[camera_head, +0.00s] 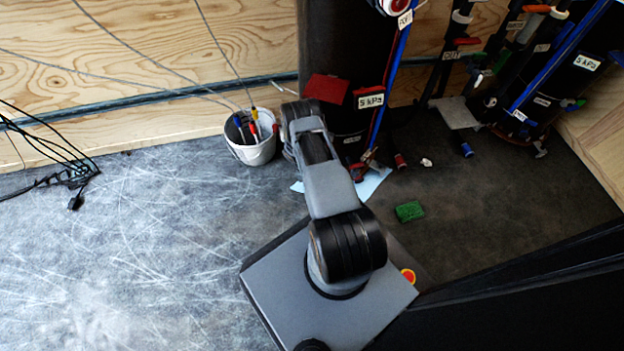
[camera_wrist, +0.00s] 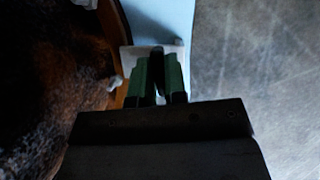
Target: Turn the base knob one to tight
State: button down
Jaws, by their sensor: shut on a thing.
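In the wrist view my gripper (camera_wrist: 160,92) has green fingers, closed on a small dark piece (camera_wrist: 157,54) that looks like the base knob. The knob is mostly hidden between the fingers, and its turn angle cannot be told. A pale flat piece (camera_wrist: 176,47) lies just beyond the fingertips. In the head view my arm reaches to the foot of the left black filter column (camera_head: 340,45), and the arm hides my gripper and the knob.
A white bucket (camera_head: 252,150) with coloured tools stands left of my arm. A light blue sheet (camera_head: 374,183) lies at the column's foot. A green sponge (camera_head: 409,212) lies to the right. Another filter column (camera_head: 520,95) stands at the back right. Black cables (camera_head: 70,165) lie at left.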

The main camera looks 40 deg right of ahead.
jog(key=shift+w+m, duration=0.15)
jog(key=shift+m, duration=0.45)
jog(key=shift+m+y, duration=0.3)
jog(key=c, duration=1.2)
grip_release()
jog(key=shift+o, duration=0.2)
jog(key=p+v, duration=0.5)
jog(key=v, duration=0.8)
jog(key=shift+w+r, duration=0.2)
jog(key=shift+r, duration=0.15)
